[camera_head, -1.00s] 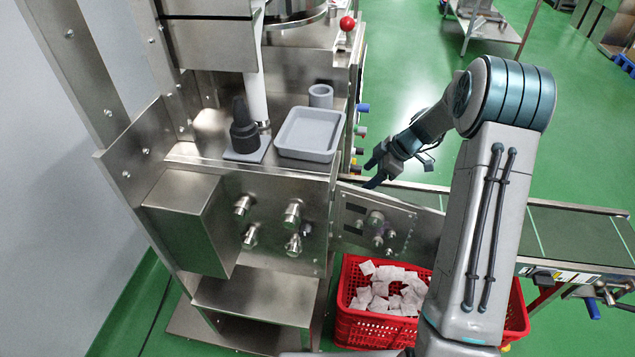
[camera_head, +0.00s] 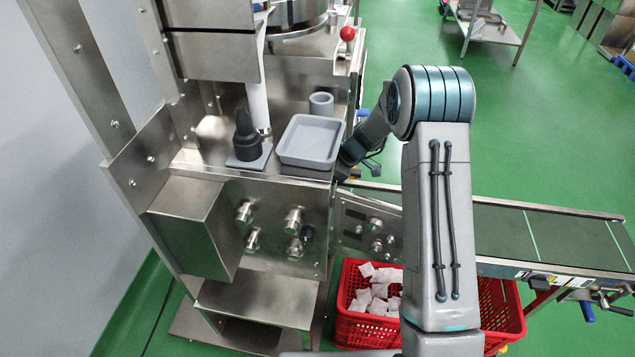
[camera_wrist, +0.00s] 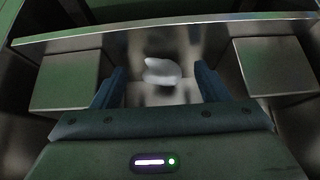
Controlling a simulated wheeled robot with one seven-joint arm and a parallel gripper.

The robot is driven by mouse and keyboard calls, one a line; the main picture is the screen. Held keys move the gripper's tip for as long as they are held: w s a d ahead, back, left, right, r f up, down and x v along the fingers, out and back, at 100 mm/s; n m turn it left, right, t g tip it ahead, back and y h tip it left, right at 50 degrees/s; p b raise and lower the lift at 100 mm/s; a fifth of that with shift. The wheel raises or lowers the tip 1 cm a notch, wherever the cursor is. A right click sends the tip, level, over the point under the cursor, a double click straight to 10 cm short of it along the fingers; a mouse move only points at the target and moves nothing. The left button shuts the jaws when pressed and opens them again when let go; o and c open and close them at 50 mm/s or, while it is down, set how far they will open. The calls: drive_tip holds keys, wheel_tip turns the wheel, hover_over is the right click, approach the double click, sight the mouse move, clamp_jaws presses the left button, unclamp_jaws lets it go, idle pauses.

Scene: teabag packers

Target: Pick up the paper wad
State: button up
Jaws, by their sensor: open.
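The paper wad (camera_wrist: 162,71) is a small crumpled white piece in the wrist view. It lies on a shiny metal surface (camera_wrist: 150,45) between two raised metal blocks. My gripper (camera_wrist: 158,88) is open, with one dark finger on each side of the wad's place in the picture. I cannot tell whether either finger touches it. In the head view the wad is not visible, and my gripper is hidden behind the machine's edge and the grey tray.
The steel machine (camera_head: 285,190) bears a grey tray (camera_head: 310,142), a grey cup (camera_head: 321,103) and a dark bottle-like part (camera_head: 246,137). A red crate (camera_head: 365,325) of white teabags stands below. A conveyor (camera_head: 560,235) runs right. Metal blocks (camera_wrist: 66,80) (camera_wrist: 272,66) flank my gripper.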

drive_tip(key=shift+w+a+f, duration=0.1)
drive_tip(key=shift+a+f, duration=0.1)
drive_tip(key=shift+f, duration=0.1)
drive_tip(key=shift+c, duration=0.3)
drive_tip(key=c, duration=1)
drive_tip(key=shift+c, duration=0.2)
drive_tip(key=shift+r, duration=0.1)
